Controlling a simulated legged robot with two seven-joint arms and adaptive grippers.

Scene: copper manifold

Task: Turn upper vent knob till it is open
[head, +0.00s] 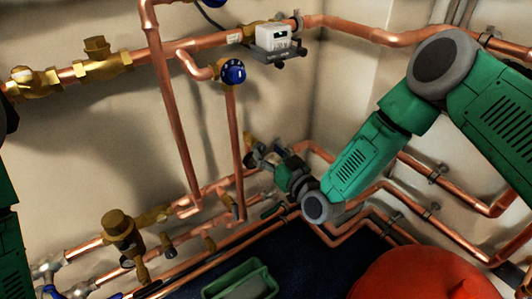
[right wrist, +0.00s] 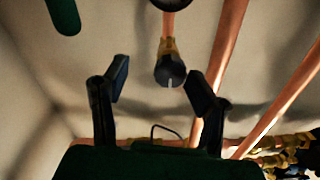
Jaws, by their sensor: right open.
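In the right wrist view, a dark round knob (right wrist: 170,70) with a pale line on its face sits on a brass fitting at the end of a copper pipe. My right gripper (right wrist: 159,86) is open, with one finger on each side of this knob in the picture. Neither finger appears to touch it. In the head view my right gripper (head: 264,158) is at the wall beside the lower pipes, and it largely hides what is there. I cannot tell for sure that this is the upper vent knob. My left gripper is out of view.
A blue knob (head: 233,72) sits on a pipe higher up, below a white meter box (head: 272,38). Copper pipes run close around my right gripper. A green bin (head: 240,281) and a red rounded object (head: 425,275) are at the bottom.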

